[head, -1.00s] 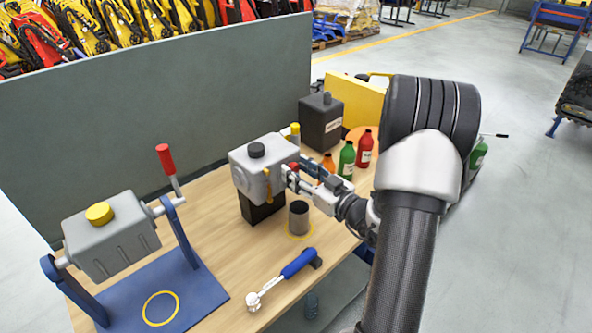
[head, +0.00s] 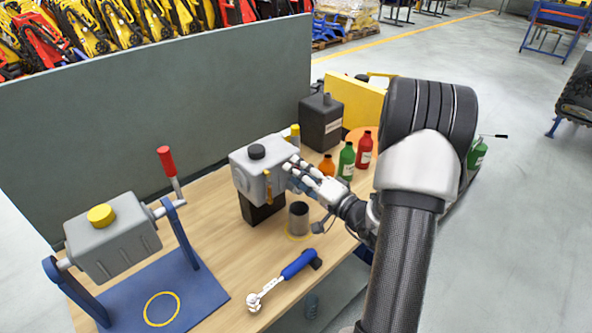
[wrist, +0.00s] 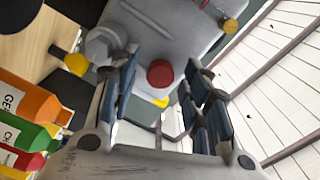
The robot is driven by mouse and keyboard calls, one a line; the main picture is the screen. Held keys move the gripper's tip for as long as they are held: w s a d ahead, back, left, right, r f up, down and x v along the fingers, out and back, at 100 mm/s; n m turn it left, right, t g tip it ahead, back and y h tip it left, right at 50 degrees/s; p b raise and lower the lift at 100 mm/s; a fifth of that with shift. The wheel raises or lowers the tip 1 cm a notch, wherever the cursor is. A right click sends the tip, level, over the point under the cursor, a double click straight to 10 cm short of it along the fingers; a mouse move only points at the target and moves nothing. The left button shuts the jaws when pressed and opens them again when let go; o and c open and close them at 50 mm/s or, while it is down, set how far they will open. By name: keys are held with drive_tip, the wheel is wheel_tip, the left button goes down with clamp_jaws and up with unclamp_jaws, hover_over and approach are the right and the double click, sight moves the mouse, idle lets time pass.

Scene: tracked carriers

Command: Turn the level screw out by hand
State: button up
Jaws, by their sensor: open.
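The grey gear housing (head: 258,165) stands on a black block (head: 262,207) on the workbench. Its red level screw (wrist: 160,74) shows in the wrist view, on the housing face between my fingers. My gripper (wrist: 162,82) is open, one finger on each side of the screw; I cannot tell whether either touches it. In the head view my gripper (head: 297,177) is at the housing's right side, and the screw is hidden there. A grey hex plug (wrist: 103,46) sits left of the screw in the wrist view.
A grey cup (head: 299,217) stands just below my gripper. A blue-handled ratchet (head: 290,270) lies at the front edge. Orange (head: 327,167), green (head: 347,160) and red (head: 365,150) bottles stand close on the right. A second housing (head: 110,240) hangs in a blue stand at left.

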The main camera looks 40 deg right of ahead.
drive_tip(key=m+p, duration=0.1)
drive_tip(key=m, duration=0.4)
drive_tip(key=shift+r+m, duration=0.1)
drive_tip(key=shift+m, duration=0.3)
drive_tip(key=m+p, duration=0.2)
drive_tip(key=m, duration=0.1)
drive_tip(key=shift+r, duration=0.1)
drive_tip(key=m+p, duration=0.2)
drive_tip(key=m, duration=0.4)
drive_tip(key=shift+m+p, duration=0.35)
drive_tip(key=shift+m, duration=0.05)
